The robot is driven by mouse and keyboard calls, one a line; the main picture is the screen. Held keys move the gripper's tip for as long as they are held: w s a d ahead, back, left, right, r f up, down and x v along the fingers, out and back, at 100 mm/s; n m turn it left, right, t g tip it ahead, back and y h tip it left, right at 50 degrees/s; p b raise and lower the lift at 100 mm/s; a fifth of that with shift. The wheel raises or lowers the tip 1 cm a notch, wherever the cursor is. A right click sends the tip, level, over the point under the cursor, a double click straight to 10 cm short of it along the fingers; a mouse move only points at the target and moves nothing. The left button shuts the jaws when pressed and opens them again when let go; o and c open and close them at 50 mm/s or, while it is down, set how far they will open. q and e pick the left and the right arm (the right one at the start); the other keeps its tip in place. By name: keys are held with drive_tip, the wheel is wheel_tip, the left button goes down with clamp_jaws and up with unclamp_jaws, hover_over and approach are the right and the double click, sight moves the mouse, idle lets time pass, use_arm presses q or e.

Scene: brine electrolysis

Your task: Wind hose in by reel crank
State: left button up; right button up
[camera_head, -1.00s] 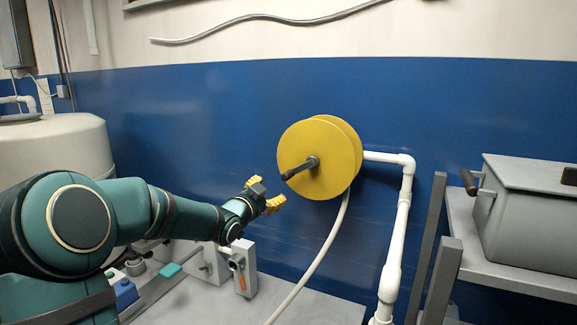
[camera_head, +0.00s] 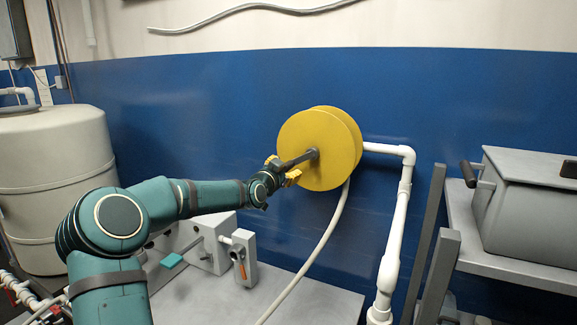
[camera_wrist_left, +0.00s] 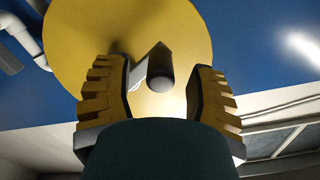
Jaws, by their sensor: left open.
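The yellow reel (camera_head: 322,172) is mounted in front of the blue wall, and it fills the upper middle of the left wrist view (camera_wrist_left: 95,40). Its dark crank handle (camera_head: 297,160) sticks out toward me. My left gripper (camera_head: 283,172) is open at the outer end of the crank. In the left wrist view the handle's end (camera_wrist_left: 160,80) lies between the two yellow fingers, with gaps visible on both sides. The pale hose (camera_head: 320,243) hangs from the reel's underside down to the grey bench. My right gripper is not in view.
A white pipe (camera_head: 403,195) runs down right of the reel, beside grey posts (camera_head: 432,235). A grey box with a handle (camera_head: 530,200) stands on a shelf at right. A valve block (camera_head: 243,258) sits on the bench below my left arm. A large tank (camera_head: 55,180) stands at left.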

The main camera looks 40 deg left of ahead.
sight(298, 161)
use_arm(q)
drive_tip(key=shift+x, duration=1.35)
clamp_jaws()
drive_tip(key=shift+a+r, duration=0.1)
